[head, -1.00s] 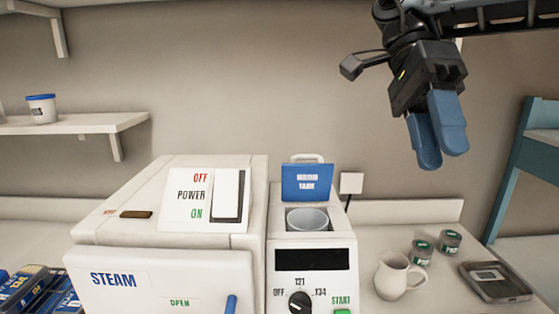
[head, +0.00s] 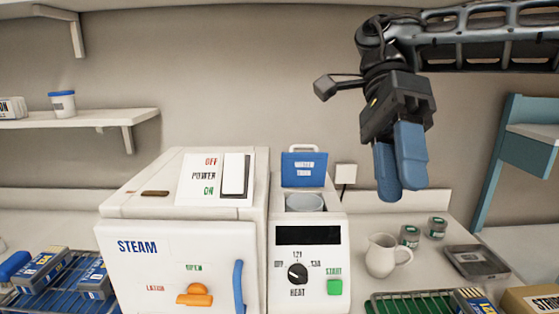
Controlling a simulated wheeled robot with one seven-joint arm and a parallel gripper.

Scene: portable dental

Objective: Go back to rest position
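My gripper (head: 396,192) hangs in the air at the upper right of the head view, its two blue fingers pointing down. It is above the counter, to the right of the steam sterilizer and above the white jug. The fingers overlap in this view, so the gap between them cannot be judged. I see no object held at the fingertips. The steam sterilizer (head: 186,270) stands on the counter with its front door closed against the body. Its blue water tank lid (head: 304,168) stands raised behind the round tank opening (head: 304,202).
A white jug (head: 382,256), two small jars (head: 410,236) and a grey tray (head: 476,262) stand on the right counter. Wire racks with packets lie at left (head: 62,284) and front right (head: 412,302). A shelf with a tub (head: 62,104) is at upper left.

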